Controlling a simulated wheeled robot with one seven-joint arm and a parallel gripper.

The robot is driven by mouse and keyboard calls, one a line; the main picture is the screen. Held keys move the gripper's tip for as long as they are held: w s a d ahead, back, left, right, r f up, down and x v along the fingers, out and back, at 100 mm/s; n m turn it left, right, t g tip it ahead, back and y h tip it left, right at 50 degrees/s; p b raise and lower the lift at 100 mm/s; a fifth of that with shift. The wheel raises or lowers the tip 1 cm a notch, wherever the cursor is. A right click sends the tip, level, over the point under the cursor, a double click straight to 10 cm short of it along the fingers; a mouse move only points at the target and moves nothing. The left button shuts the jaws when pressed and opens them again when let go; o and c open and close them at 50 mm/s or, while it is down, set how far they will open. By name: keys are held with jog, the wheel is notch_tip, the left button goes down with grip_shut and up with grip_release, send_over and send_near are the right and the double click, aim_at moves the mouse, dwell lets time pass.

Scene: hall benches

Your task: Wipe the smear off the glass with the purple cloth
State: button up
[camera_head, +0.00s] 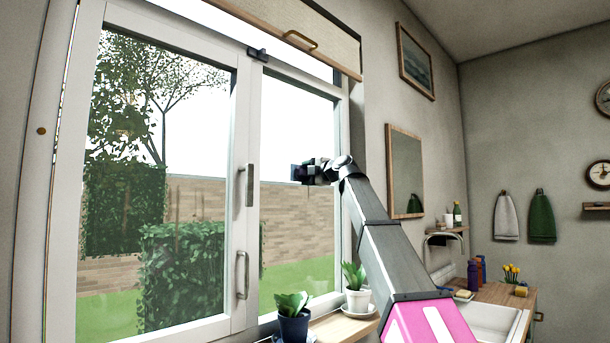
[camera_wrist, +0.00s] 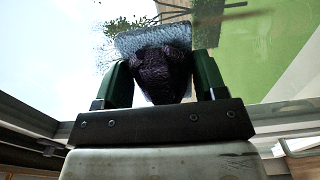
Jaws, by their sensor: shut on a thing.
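My gripper (camera_wrist: 163,85) is shut on the purple cloth (camera_wrist: 162,72), which is bunched between its green fingers. In the wrist view, a pale blue-grey speckled patch (camera_wrist: 126,44), seemingly the smear, lies just beyond the cloth, which covers part of it. Whether the cloth touches the glass I cannot tell. In the head view my gripper (camera_head: 303,173) is raised in front of the right window pane (camera_head: 290,125). The cloth is too small and dark to make out there, and no smear shows clearly.
Window handles (camera_head: 250,185) stand left of my gripper, and a blind (camera_head: 290,30) hangs above. Potted plants (camera_head: 292,318) and (camera_head: 357,299) stand on the sill below. A framed mirror (camera_head: 406,172) hangs to the right, above a sink (camera_head: 490,322).

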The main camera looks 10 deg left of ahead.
aim_at(295, 184)
jog(key=shift+w+d+f, duration=1.1)
jog(key=shift+w+d, duration=2.15)
jog(key=shift+w, duration=0.95)
jog(key=shift+s+a, duration=1.55)
jog(key=shift+s, duration=0.45)
jog(key=shift+s+a, duration=1.5)
jog(key=shift+s, duration=0.55)
jog(key=shift+s+a, duration=1.55)
jog(key=shift+s, duration=0.45)
jog(key=shift+s+a, duration=1.25)
jog(key=shift+s, duration=0.2)
jog(key=shift+f, duration=1.05)
jog(key=shift+w+d+r, duration=0.1)
jog(key=shift+w+d, duration=0.6)
jog(key=shift+w, duration=0.3)
jog(key=shift+w+d, duration=0.7)
jog(key=shift+w, duration=0.25)
jog(key=w+d, duration=0.4)
jog(key=w, duration=0.1)
jog(key=shift+d, duration=0.25)
